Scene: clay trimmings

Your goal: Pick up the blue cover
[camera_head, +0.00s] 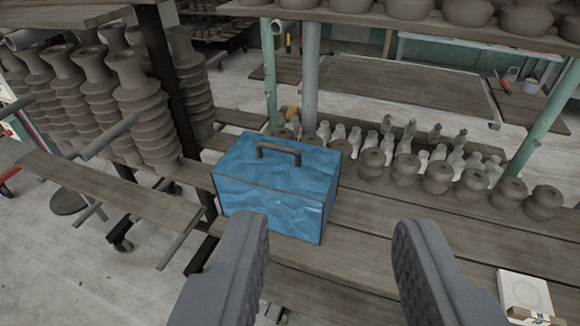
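The blue cover (270,197) is a box-shaped piece with dark edges and a brown handle (279,149) on its top. It stands upright on a wooden plank shelf, left of the middle of the view. My gripper (333,240) is open, with its two grey fingers wide apart and nothing between them. The left finger overlaps the lower front of the blue cover in the picture. The right finger is to the right of the cover, over bare planks. I cannot tell how far the fingertips are from the cover.
Several round clay pots (437,177) and small pale pieces line the shelf right of and behind the cover. Stacked ribbed clay pieces (139,104) stand at the left. A grey post (310,75) rises behind the cover. A white box (524,295) lies at lower right. Planks in front are bare.

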